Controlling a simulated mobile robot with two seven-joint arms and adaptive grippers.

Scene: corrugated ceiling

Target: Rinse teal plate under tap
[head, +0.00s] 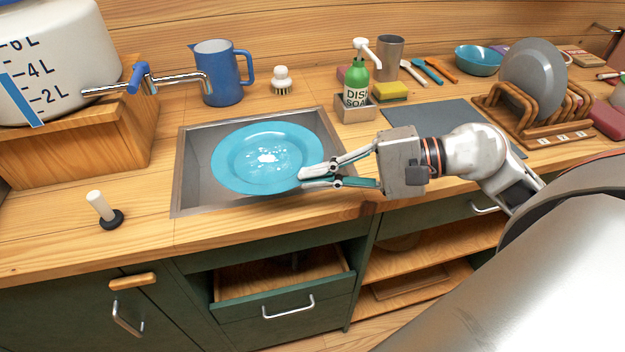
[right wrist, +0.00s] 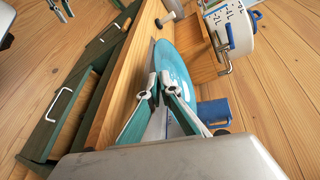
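The teal plate (head: 235,160) is over the sink (head: 190,190), face up and slightly tilted, with white patches in its middle. My right gripper (head: 303,179) is shut on the plate's near right rim. The right wrist view shows its fingers (right wrist: 162,82) at the edge of the plate (right wrist: 178,62). The tap (head: 180,78) has a blue handle and a chrome spout beyond the plate's left back side. No water stream is visible. Grey finger-like parts at the top left of the right wrist view look like my left gripper (right wrist: 61,10); its opening is unclear.
A white water tank (head: 60,60) stands on a wooden box at left. A blue jug (head: 221,75) and scrub brush (head: 282,80) stand behind the sink. A soap bottle (head: 356,85) and dish rack (head: 530,125) are right. A stopper (head: 103,210) stands front left; a drawer (head: 285,285) is open below.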

